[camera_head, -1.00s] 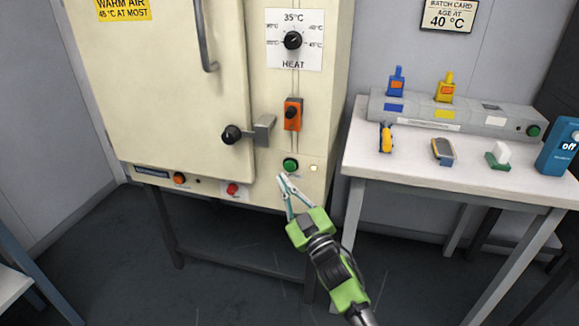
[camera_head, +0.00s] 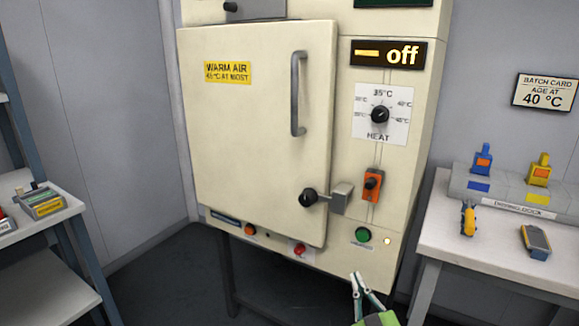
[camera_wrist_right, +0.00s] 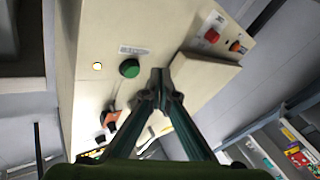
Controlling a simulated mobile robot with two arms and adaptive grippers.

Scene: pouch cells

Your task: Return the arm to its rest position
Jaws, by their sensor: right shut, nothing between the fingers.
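My right gripper (camera_head: 362,284) shows at the bottom of the head view, in front of the lower right of the cream oven (camera_head: 255,130). It is shut and empty, with its fingertips below the green button (camera_head: 363,235) and apart from it. In the right wrist view my fingers (camera_wrist_right: 163,78) come together near the green button (camera_wrist_right: 129,68) and the oven front. Most of my right arm is out of the head view. My left gripper is not in view.
The oven display (camera_head: 388,54) reads off, and its dial (camera_head: 380,114) points near 35 °C. The oven door is closed. A shelf (camera_head: 50,222) stands at left.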

